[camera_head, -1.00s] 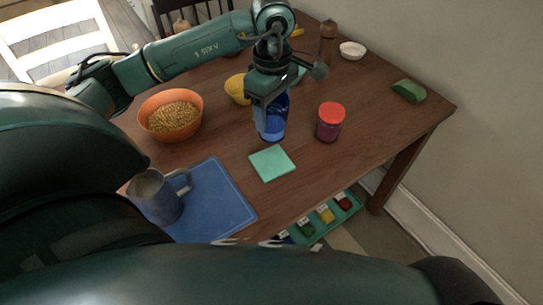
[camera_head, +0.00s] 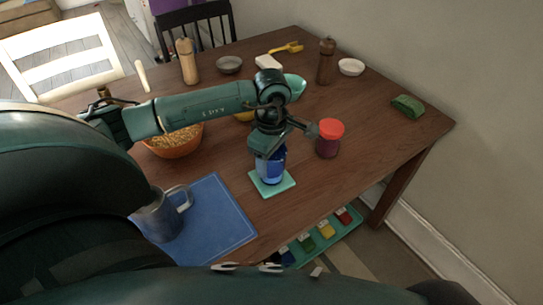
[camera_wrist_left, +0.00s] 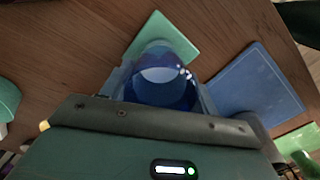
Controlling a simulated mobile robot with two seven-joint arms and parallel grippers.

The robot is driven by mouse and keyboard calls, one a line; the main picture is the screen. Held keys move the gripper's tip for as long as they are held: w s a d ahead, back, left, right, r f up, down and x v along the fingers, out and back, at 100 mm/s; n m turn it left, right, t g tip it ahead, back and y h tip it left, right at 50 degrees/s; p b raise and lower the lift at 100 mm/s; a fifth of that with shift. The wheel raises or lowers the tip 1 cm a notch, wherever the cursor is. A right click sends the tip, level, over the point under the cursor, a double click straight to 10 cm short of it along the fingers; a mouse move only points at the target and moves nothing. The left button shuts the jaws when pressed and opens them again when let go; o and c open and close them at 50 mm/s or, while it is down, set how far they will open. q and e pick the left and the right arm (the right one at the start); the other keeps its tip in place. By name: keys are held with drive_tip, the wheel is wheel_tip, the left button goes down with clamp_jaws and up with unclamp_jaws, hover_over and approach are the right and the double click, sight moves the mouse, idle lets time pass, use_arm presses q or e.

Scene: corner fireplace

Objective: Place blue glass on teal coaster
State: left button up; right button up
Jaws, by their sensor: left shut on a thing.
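My left gripper (camera_head: 268,150) is shut on the blue glass (camera_head: 271,168) from above. The glass is upright over the teal coaster (camera_head: 288,186), within its outline in the head view. I cannot tell whether its base touches the coaster. In the left wrist view the glass (camera_wrist_left: 160,80) sits between the fingers, and the coaster (camera_wrist_left: 170,30) shows beyond it. My right gripper is not in view.
A red-lidded jar (camera_head: 329,139) stands close to the right of the gripper. A blue mat (camera_head: 222,213) with a grey mug (camera_head: 160,218) lies at front left. The table's right side is mostly clear.

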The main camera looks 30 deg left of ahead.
use_arm(q)
drive_tip(key=shift+f, duration=0.2)
drive_tip(key=o, duration=1.1)
drive_tip(key=shift+o, duration=0.2)
drive_tip(key=shift+r, duration=0.45)
wheel_tip(320, 180, up, 12)
drive_tip(key=shift+f, duration=0.2)
